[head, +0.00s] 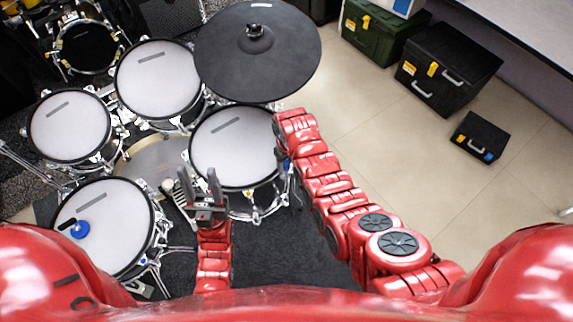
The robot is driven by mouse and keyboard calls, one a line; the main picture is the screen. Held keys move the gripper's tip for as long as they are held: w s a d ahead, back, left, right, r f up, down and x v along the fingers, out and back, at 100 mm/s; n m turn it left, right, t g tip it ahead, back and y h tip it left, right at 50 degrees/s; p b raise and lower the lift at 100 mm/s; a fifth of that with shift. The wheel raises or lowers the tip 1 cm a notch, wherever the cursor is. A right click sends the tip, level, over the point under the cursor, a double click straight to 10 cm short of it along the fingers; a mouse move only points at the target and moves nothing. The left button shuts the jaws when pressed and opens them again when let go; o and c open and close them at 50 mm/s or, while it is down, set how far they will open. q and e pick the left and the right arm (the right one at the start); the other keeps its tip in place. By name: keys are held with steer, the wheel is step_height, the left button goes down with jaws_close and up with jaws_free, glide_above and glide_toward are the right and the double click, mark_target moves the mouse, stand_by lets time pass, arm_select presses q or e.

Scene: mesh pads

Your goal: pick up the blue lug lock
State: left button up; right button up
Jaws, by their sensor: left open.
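A small round blue piece (80,229), which I take to be the blue lug lock, lies on the white mesh pad of the front-left drum (110,248). A dark strip lies beside it. My left gripper (211,180) is open and empty, with its fingers pointing up the picture. It is well to the right of the blue piece, in front of the middle-right drum. My right arm reaches up the picture to the right edge of that drum; its gripper is hidden at the arm's far end.
More mesh drums stand at left (70,125), upper left (158,78) and middle right (234,140). A large dark cymbal pad (257,50) is at the top. Black cases (446,65) and a green case (372,34) stand at right. The tiled floor at right is mostly clear.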

jaws_close()
steer(key=shift+r, duration=0.1)
stand_by(0.3)
